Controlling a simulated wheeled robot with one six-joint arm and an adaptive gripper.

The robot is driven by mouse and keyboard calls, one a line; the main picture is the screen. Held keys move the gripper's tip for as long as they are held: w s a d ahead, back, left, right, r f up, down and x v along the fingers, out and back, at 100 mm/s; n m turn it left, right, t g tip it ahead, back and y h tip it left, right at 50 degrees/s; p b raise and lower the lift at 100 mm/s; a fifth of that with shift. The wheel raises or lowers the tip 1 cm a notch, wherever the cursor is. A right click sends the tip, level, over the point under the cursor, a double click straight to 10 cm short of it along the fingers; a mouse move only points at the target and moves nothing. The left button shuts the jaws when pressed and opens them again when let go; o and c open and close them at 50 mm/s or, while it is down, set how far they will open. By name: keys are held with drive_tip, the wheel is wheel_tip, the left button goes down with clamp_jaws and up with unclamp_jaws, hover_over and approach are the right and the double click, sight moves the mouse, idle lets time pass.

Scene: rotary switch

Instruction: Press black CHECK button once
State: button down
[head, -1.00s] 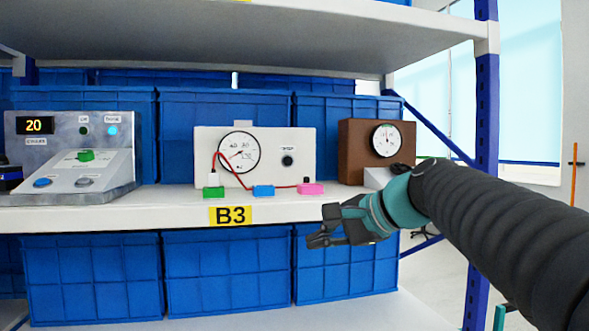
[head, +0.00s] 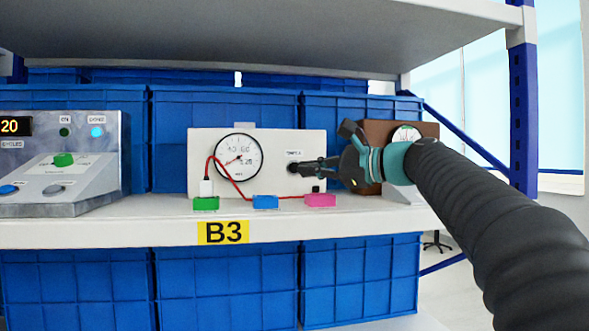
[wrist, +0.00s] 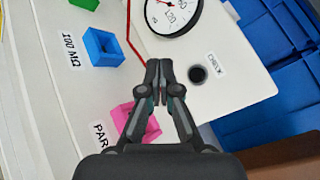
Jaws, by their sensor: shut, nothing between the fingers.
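The black CHECK button (wrist: 198,74) is a round dark knob on the white panel (wrist: 238,85), with its CHECK label beside it. My gripper (wrist: 159,68) is shut and empty. In the wrist view its fingertips appear beside the button, to its left, with a gap of white panel between them. In the head view my gripper (head: 297,167) reaches in from the right, in front of the white panel (head: 270,143), and its tips overlap the button's place and largely hide it. I cannot tell the depth gap to the panel.
The panel has a round gauge (head: 238,155) and a red wire. Green (head: 206,204), blue (head: 265,202) and pink (head: 320,200) blocks sit at the shelf's front. A grey console (head: 95,165) stands left; a brown box (head: 425,130) is behind my arm.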

drive_tip(key=w+p, duration=0.1)
drive_tip(key=w, duration=0.1)
drive_tip(key=w+a+p, duration=0.1)
drive_tip(key=w, duration=0.1)
drive_tip(key=w+a+p, duration=0.1)
drive_tip(key=w, duration=0.1)
drive_tip(key=shift+w+r+p, duration=0.1)
drive_tip(key=shift+w+p, duration=0.2)
drive_tip(key=shift+w, duration=0.1)
drive_tip(key=shift+w+a, duration=0.2)
drive_tip(key=shift+w, duration=0.55)
drive_tip(key=shift+w, duration=0.1)
idle(0.6)
drive_tip(key=shift+w+a, duration=0.15)
drive_tip(key=shift+w, duration=0.2)
drive_tip(key=shift+w+a, duration=0.1)
drive_tip(key=shift+w, duration=0.3)
idle(0.7)
drive_tip(key=shift+s, duration=0.15)
drive_tip(key=shift+s+d, duration=0.25)
drive_tip(key=shift+s, duration=0.4)
drive_tip(key=shift+s+b, duration=0.1)
drive_tip(key=shift+b, duration=0.2)
